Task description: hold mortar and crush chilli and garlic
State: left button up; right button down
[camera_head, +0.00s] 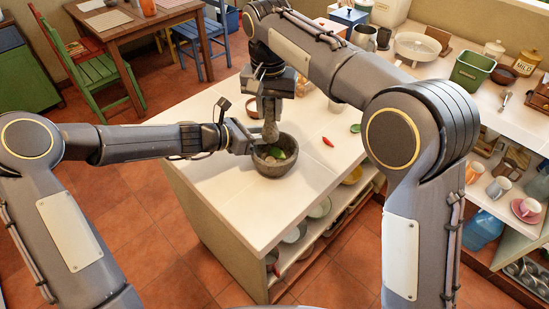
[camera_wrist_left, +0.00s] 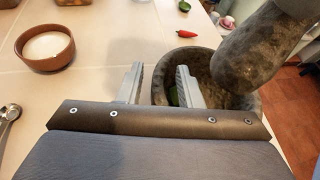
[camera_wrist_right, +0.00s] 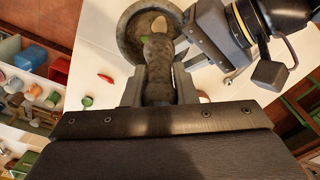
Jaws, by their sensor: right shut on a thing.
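The dark stone mortar (camera_head: 277,168) stands on the white counter near its front edge. A green chilli (camera_head: 283,152) and a pale piece, probably garlic (camera_wrist_right: 159,25), are in it. My right gripper (camera_head: 268,96) is shut on the grey stone pestle (camera_head: 270,128), whose lower end is over or in the mortar's mouth. My left gripper (camera_head: 247,146) is at the mortar's left side. In the left wrist view its fingers (camera_wrist_left: 160,88) are apart, one outside and one inside the mortar's rim (camera_wrist_left: 158,80). The pestle (camera_wrist_left: 250,55) hides part of the mortar's mouth there.
A red chilli (camera_head: 328,141) and a small green piece (camera_head: 355,128) lie on the counter right of the mortar. A brown bowl of white contents (camera_wrist_left: 46,45) and a spoon (camera_wrist_left: 8,120) lie left in the left wrist view. The counter's front left is clear.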

pick_arm(q)
jog(key=v, duration=1.2)
